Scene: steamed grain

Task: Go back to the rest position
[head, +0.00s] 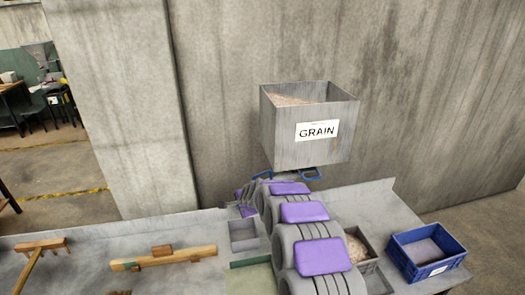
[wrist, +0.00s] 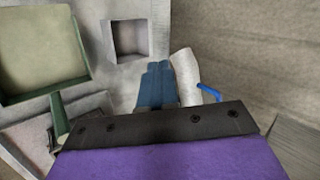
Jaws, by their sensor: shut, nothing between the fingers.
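My gripper (wrist: 158,68) is shut and empty in the wrist view, its blue fingers together above the grey worktop. In the head view my grey arm with purple pads reaches away from me, and its end is mostly hidden behind the arm links. The arm's far end is near the small grey square box and below the level of the grey GRAIN bin (head: 308,132). In the wrist view, a square grey opening (wrist: 130,38) lies ahead and left of the fingertips. A pale cylinder and a blue bar (wrist: 210,92) show to the right of the fingers.
The worktop (head: 90,240) holds wooden tools (head: 163,258) at left and a small grey box (head: 243,235). Right of my arm stand a grey box with grain (head: 358,246) and a blue crate (head: 428,250). A green-rimmed tray (wrist: 45,45) fills the wrist view's upper left. A concrete wall stands behind.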

